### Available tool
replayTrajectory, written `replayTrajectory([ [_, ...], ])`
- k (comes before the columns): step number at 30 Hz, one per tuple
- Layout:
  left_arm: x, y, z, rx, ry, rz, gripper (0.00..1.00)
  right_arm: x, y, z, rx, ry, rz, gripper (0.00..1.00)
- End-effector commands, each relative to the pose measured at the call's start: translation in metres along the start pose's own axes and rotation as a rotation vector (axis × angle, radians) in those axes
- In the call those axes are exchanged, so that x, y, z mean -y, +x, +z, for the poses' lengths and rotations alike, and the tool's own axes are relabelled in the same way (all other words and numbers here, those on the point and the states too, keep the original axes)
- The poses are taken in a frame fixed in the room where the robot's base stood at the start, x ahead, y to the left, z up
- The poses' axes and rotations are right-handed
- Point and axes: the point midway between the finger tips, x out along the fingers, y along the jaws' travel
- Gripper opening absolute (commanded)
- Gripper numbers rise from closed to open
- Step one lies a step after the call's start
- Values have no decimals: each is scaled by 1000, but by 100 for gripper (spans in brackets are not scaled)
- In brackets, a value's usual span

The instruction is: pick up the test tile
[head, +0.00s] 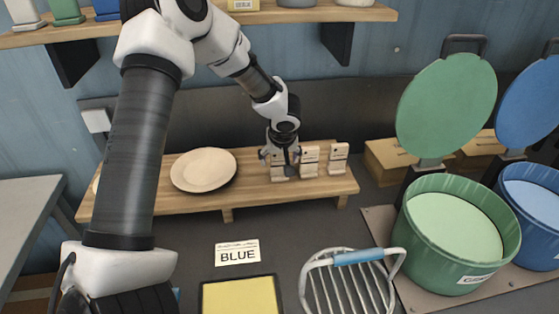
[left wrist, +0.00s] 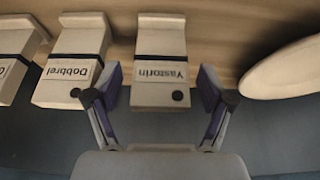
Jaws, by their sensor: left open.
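Several pale tile-like blocks stand in a row on the wooden bench; which one is the test tile I cannot tell. The block labelled Yastorin (left wrist: 160,72) has a dark band and a dark dot. My left gripper (left wrist: 158,100) is open, with its fingers on either side of that block's near end; contact is not clear. In the head view the left gripper (head: 279,156) hangs over the leftmost block, partly hiding it. The block labelled Dobbrel (left wrist: 75,65) stands beside it, and another block (head: 338,158) is at the row's right end. My right gripper is out of view.
A round cream plate (head: 203,170) lies on the wooden bench (head: 262,199), left of the blocks. A wire rack (head: 350,285), a yellow panel (head: 240,297) and a BLUE card (head: 237,252) are in front. A green bin (head: 458,228) and blue bin (head: 535,210) stand right.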

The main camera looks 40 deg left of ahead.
Motion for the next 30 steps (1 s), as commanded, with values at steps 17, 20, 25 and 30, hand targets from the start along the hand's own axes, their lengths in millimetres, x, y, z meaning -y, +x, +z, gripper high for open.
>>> replayTrajectory([
  [17,0,0,0,-1,-1,1,13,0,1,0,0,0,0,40],
  [20,-1,-5,-3,-3,-3,2,13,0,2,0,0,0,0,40],
  [25,-1,-35,-16,-6,-5,4,13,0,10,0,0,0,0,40],
  [30,0,-73,-30,-4,-3,4,13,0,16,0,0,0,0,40],
])
